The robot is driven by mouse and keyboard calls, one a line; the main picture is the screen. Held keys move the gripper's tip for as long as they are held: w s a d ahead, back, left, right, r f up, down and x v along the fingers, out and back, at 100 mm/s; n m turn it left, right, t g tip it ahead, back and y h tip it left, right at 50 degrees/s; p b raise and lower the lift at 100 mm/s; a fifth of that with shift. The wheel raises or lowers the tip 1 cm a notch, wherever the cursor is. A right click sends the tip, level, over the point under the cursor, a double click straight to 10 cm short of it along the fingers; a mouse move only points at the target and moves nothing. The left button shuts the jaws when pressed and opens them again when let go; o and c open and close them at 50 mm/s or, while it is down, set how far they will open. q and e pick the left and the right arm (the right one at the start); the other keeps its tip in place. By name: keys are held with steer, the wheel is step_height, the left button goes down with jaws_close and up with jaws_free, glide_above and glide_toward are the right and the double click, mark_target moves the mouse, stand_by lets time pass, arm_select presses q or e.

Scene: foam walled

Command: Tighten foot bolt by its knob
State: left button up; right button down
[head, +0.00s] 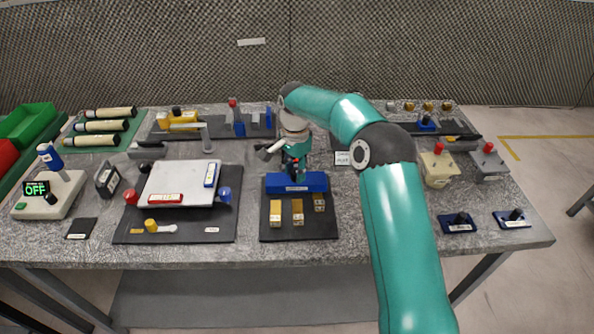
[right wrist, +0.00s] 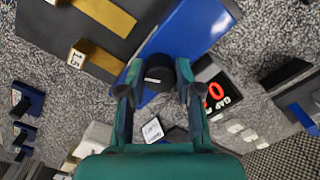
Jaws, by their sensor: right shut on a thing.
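My right gripper (head: 295,172) reaches down over a blue block (head: 314,183) at the back of a dark mat in the middle of the bench. In the right wrist view, the two fingers of this gripper (right wrist: 158,84) are shut on a black knob (right wrist: 159,70), one on each side. The knob stands at the blue block (right wrist: 199,30); its lower part is hidden. In the head view the knob is hidden by the gripper. No label shows that it is the foot bolt. My left gripper is not in view.
Brass blocks (head: 298,212) stand in front of the blue block. A pale plate (head: 180,182) with red and blue knobs lies to the left. Beige and grey fixtures (head: 438,166) stand on the right. Bare bench (head: 385,215) shows beside the mat.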

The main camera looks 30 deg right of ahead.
steer(key=m, duration=0.4)
steer(key=shift+d+r, duration=0.1)
steer(key=shift+d, duration=0.15)
stand_by(0.4)
steer(key=c, duration=0.8)
jaws_free()
steer(key=shift+s, duration=0.1)
steer(key=shift+a, duration=0.15)
step_height(320, 180, up, 12)
steer(key=shift+f, duration=0.1)
